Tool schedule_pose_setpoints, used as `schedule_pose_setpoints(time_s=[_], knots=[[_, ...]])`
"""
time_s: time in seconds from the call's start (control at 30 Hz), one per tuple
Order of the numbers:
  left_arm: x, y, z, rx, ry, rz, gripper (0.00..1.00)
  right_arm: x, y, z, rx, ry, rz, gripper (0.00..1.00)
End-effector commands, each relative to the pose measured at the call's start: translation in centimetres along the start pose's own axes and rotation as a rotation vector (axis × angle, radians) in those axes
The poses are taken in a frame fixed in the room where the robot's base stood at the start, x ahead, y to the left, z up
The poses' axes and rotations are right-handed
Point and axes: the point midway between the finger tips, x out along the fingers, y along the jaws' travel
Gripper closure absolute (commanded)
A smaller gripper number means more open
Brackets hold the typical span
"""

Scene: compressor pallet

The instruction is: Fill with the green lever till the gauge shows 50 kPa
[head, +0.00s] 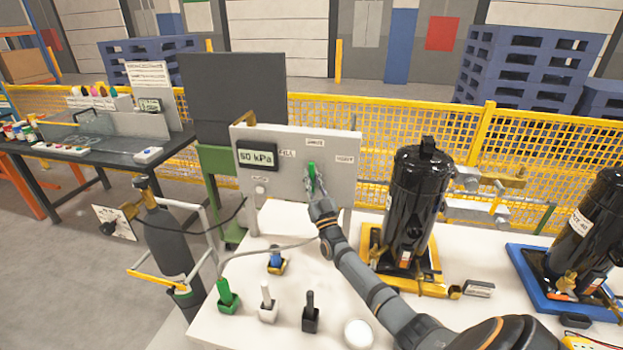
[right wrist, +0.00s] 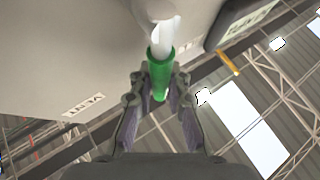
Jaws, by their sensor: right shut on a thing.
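The green lever (head: 311,171) sits on the front of the grey panel (head: 341,148), between the labels and pointing up in the head view. The gauge (head: 257,157) at the panel's upper left reads 50 kPa. My right gripper (head: 315,184) is at the lever and shut on it. In the right wrist view the green lever (right wrist: 160,76) lies between the two fingers of the right gripper (right wrist: 160,92), its white stem running into the panel. My left gripper is not in view.
A black compressor (head: 416,207) on a yellow base stands right of the panel. Another compressor (head: 590,235) stands on a blue base at far right. Green, white, black and blue fittings stand on the white table (head: 245,326). A gas cylinder (head: 167,241) stands at left.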

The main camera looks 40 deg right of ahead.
Motion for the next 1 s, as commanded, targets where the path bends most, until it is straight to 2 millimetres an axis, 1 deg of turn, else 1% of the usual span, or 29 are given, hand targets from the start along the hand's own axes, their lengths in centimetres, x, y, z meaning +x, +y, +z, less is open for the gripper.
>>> schedule_pose_setpoints(time_s=[0.03, 0.07, 0.1, 0.13, 0.17, 0.47, 0.57, 0.8, 0.9, 1.0], knots=[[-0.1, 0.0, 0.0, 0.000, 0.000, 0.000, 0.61, 0.5, 0.0, -0.6, 0.003, 0.013, 0.001, 1.00], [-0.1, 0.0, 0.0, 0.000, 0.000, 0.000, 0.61, 0.5, 0.0, -0.6, 0.002, 0.013, 0.001, 1.00], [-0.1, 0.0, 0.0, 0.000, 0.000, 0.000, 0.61, 0.5, 0.0, -0.6, 0.002, 0.013, 0.000, 0.79], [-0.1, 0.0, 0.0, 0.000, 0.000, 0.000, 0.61, 0.5, 0.0, -0.6, 0.002, 0.012, 0.000, 0.75], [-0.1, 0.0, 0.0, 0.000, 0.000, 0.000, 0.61, 0.4, 0.0, -0.5, 0.002, 0.011, 0.000, 0.74], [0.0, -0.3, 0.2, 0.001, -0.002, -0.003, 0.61, -0.1, 0.0, -0.2, 0.000, 0.004, -0.001, 0.74], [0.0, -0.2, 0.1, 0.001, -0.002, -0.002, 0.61, -1.4, 0.0, -0.1, -0.001, 0.001, -0.002, 0.74], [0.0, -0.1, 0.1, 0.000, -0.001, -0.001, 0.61, -7.1, 0.0, 0.0, 0.000, 0.002, -0.001, 0.74], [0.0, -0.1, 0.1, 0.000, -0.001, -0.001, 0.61, -9.2, 0.0, -0.1, 0.000, 0.003, -0.001, 0.74], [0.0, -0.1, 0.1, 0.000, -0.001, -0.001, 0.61, -10.6, 0.1, 0.0, 0.000, 0.004, 0.000, 0.74]])
